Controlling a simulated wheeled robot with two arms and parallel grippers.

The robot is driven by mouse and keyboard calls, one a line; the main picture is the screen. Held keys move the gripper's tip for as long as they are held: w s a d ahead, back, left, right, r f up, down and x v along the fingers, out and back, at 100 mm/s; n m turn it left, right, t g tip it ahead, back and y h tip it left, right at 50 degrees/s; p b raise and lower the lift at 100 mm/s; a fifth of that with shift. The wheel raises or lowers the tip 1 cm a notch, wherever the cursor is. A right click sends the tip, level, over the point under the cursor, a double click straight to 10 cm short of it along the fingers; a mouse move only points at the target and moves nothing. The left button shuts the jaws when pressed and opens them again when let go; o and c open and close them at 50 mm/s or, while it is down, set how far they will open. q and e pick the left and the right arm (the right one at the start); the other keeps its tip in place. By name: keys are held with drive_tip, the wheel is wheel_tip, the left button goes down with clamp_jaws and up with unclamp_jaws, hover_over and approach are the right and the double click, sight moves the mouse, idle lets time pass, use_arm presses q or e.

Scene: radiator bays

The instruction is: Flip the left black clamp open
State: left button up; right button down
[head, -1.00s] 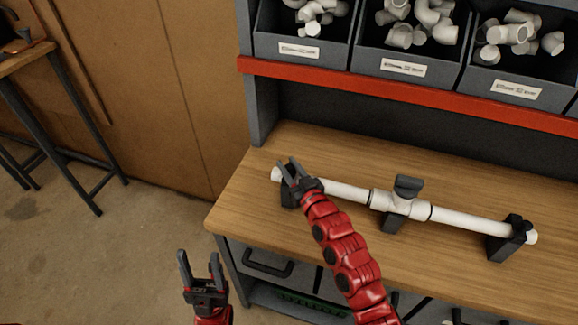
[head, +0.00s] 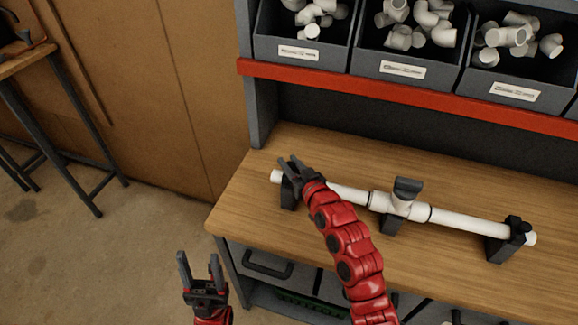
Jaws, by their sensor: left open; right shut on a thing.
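The left black clamp (head: 288,197) sits on the bench around the left end of a white pipe (head: 347,193). My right gripper (head: 289,163) is at the top of this clamp, shut on it, and hides most of its upper part. Whether the clamp's flap is up or down cannot be seen behind the fingers. My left gripper (head: 199,262) is open and empty, low in front of the bench's left end, with its fingers pointing up.
A middle black clamp (head: 392,223) is under the pipe's tee fitting (head: 402,205), with a dark piece standing up there. A right black clamp (head: 507,244) holds the pipe's right end. Grey bins (head: 300,48) stand above the wooden bench (head: 330,247). Its left end is clear.

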drive_tip(key=shift+w+d+r+m+g, duration=0.2)
drive_tip(key=shift+w+r+m+g, duration=0.2)
drive_tip(key=shift+w+g, duration=0.1)
drive_tip(key=shift+w+d+r+m+g, duration=0.15)
drive_tip(key=shift+w+r+m+g, duration=0.1)
drive_tip(key=shift+w+m+g, duration=0.2)
drive_tip(key=w+d+f+m+g+b, duration=0.1)
drive_tip(key=w+d+m+g+b, duration=0.1)
drive_tip(key=w+g, duration=0.4)
drive_tip(key=shift+w+f+m+g+b, duration=0.25)
drive_tip(key=shift+m+g+b, duration=0.25)
drive_tip(key=shift+m+g, duration=0.65)
drive_tip(key=c, duration=0.6)
unclamp_jaws()
drive_tip(key=shift+r, duration=0.1)
